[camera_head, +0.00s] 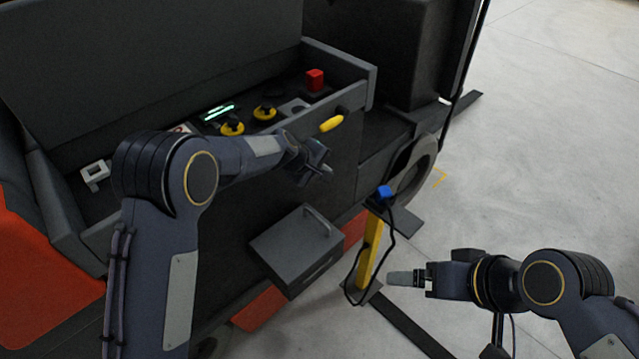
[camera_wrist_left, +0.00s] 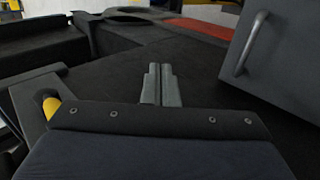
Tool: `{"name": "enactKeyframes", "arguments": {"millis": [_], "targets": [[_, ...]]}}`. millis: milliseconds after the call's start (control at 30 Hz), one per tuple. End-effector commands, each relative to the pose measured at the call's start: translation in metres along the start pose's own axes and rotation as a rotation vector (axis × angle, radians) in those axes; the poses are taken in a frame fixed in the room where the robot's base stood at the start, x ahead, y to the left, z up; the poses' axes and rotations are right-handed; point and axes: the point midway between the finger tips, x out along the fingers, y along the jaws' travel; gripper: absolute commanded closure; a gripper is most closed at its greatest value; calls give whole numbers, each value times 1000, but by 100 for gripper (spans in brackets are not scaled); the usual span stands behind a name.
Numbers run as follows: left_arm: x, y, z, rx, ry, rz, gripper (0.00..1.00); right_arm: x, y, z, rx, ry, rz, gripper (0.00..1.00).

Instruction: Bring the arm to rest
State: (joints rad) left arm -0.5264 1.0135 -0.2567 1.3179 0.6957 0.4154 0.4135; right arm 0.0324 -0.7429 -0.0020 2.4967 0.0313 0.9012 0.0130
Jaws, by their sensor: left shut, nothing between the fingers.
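My left arm comes in from the left in the head view, and its gripper (camera_head: 318,172) hangs in front of the dark machine's front panel, below the yellow handle. In the left wrist view the two grey fingers (camera_wrist_left: 161,86) lie together, shut and empty. My right gripper (camera_head: 405,278) is at the lower right, over the floor, pointing left toward the yellow post. Its grey fingers show as one block, so I cannot tell whether they are apart. Nothing is seen hanging from either gripper.
The machine's console has a red button (camera_head: 315,79), yellow-ringed knobs (camera_head: 232,127) and a yellow handle (camera_head: 331,123). A grey box with a handle (camera_head: 297,250) juts out below my left gripper. A yellow post (camera_head: 369,252) with a blue top and black cable stands between my grippers. Floor at right is clear.

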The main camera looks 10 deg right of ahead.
Motion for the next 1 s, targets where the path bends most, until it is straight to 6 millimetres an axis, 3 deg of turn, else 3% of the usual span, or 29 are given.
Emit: {"name": "enactKeyframes", "arguments": {"millis": [267, 367, 467, 700, 867, 1000], "targets": [[-8, 8, -1, -2, 1, 0, 100, 0, 0, 0, 0, 0, 0, 7], [-23, 7, -7, 1, 3, 5, 100, 0, 0, 0, 0, 0, 0, 7], [-63, 4, -19, 12, 3, 15, 100, 0, 0, 0, 0, 0, 0, 7], [-194, -33, -31, 93, 0, 32, 100, 0, 0, 0, 0, 0, 0, 7], [-282, -76, -13, 187, 12, 31, 100, 0, 0, 0, 0, 0, 0, 7], [-342, -123, 17, 282, 36, 8, 100, 0, 0, 0, 0, 0, 0, 7]]}}
